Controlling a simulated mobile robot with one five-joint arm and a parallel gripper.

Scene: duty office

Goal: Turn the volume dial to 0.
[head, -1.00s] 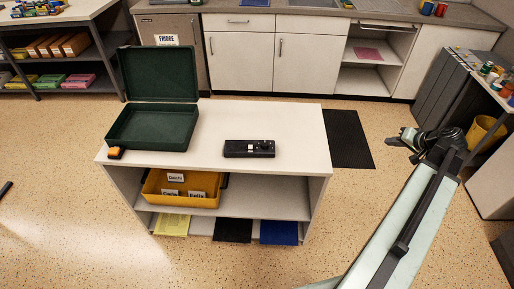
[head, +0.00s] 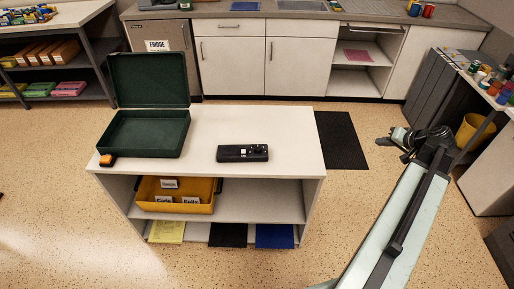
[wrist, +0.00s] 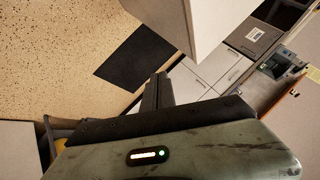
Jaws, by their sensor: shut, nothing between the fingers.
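A small black device (head: 243,153) lies on the white top of the shelf unit (head: 290,140). It has a small white patch and raised controls on top, too small to tell which is the volume dial or where it points. My gripper (head: 391,141) is off to the right of the unit, over the floor, well apart from the device. In the wrist view my gripper (wrist: 156,92) is shut and empty. The device is not visible in the wrist view.
An open dark green case (head: 145,135) and a small orange-and-black item (head: 107,160) sit left of the device. A yellow bin (head: 175,206) is on the shelf below. A black mat (head: 341,141) lies on the floor between unit and gripper. A cluttered side table stands at right.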

